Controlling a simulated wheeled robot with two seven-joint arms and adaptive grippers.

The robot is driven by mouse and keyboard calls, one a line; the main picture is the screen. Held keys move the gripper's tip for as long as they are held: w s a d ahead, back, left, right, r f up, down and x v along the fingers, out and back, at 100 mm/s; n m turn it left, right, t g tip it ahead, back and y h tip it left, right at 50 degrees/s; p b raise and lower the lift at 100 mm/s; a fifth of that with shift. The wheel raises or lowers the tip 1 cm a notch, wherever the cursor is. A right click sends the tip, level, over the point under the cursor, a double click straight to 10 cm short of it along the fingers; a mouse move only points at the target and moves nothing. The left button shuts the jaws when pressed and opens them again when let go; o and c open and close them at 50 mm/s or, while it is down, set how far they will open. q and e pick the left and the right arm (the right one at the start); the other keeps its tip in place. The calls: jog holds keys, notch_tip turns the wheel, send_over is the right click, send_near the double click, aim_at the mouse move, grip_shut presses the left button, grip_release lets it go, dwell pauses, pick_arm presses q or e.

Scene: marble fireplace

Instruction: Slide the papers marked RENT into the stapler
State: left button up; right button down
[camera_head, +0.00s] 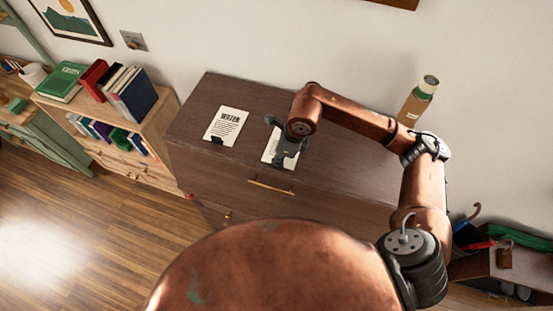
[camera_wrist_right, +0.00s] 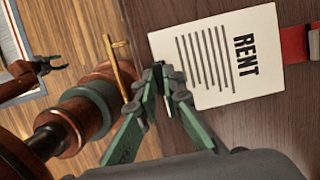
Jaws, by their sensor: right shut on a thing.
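The papers marked RENT (camera_wrist_right: 215,55) lie as a white sheet on the dark wooden cabinet top; in the head view (camera_head: 270,158) my gripper partly covers them. My right gripper (camera_wrist_right: 166,82) is shut on their near edge, the end away from the word RENT. A red and grey object (camera_wrist_right: 295,44), probably the stapler, is at the RENT end, at the sheet's edge; I cannot tell whether the sheet is inside it. It is not visible in the head view. My left gripper (camera_wrist_right: 58,65) shows open and empty at the wrist view's left, apart from the papers.
A sheet marked WATER (camera_head: 228,122) with a dark clip-like piece lies left on the cabinet (camera_head: 190,120). A bookshelf (camera_head: 150,105) stands to the left. The cabinet's front has a brass handle (camera_head: 270,187).

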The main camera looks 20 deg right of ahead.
pick_arm(q)
jog(key=shift+w+f, duration=0.1)
jog(key=shift+w, duration=0.3)
pick_arm(e)
jog(key=shift+w+d+r, duration=0.15)
jog(key=shift+d, duration=0.05)
pick_arm(q)
jog(key=shift+s, duration=0.15)
jog(key=shift+s+f+b, duration=0.15)
jog(key=shift+f+b, duration=0.1)
jog(key=shift+b, duration=0.1)
pick_arm(e)
jog(key=shift+w+d, duration=0.2)
jog(key=shift+w, duration=0.1)
jog(key=shift+w, duration=0.1)
pick_arm(q)
jog(key=shift+f, duration=0.25)
pick_arm(e)
jog(key=shift+w+d, duration=0.25)
jog(key=shift+w, duration=0.05)
jog(key=shift+r, duration=0.1)
pick_arm(q)
jog(key=shift+f+b, duration=0.85)
jog(key=shift+b, duration=0.2)
pick_arm(e)
jog(key=shift+w+d, duration=0.5)
jog(key=shift+w, duration=0.25)
